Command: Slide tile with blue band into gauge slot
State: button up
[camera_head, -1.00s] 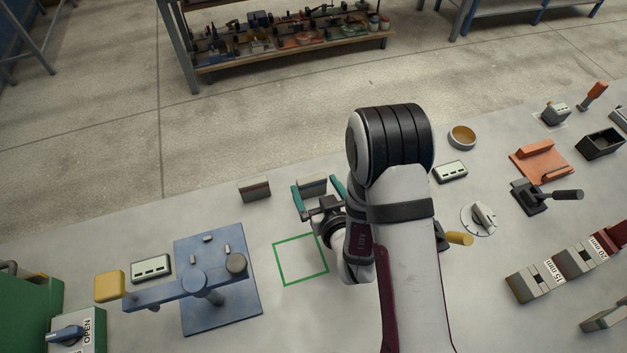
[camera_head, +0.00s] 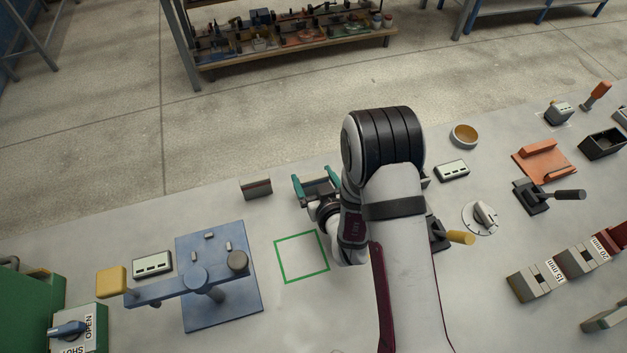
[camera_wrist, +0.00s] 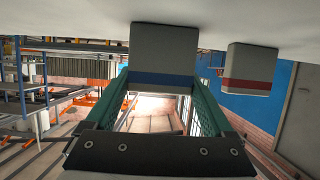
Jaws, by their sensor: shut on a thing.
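The tile with the blue band (camera_wrist: 162,52) is grey and shows between the two teal fingers of my gripper (camera_wrist: 161,78) in the wrist view. My gripper (camera_head: 316,180) is shut on it, and the tile's grey top (camera_head: 318,188) shows between the fingers in the head view. The tile stands upright at the table; whether it still touches the surface I cannot tell. Gauge blocks with slots stand at the right, one labelled 15 mm (camera_head: 532,285) and one labelled 20 mm (camera_head: 580,260); a further block lies partly out of view.
A similar tile with a red band (camera_wrist: 248,70) stands apart beside the held one; it also shows in the head view (camera_head: 256,189). A blue fixture (camera_head: 215,312) stands left of a green square outline (camera_head: 301,258). A lever, a dial (camera_head: 484,216) and an orange fixture (camera_head: 543,161) lie right.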

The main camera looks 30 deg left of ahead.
aim_at(314, 176)
jog(key=shift+r, duration=0.1)
jog(key=shift+r, duration=0.35)
notch_tip(314, 176, up, 3)
jog(key=shift+r, duration=0.1)
jog(key=w+d+r, duration=0.2)
jog(key=d+r, duration=0.5)
jog(key=d, duration=0.4)
jog(key=shift+d, duration=0.3)
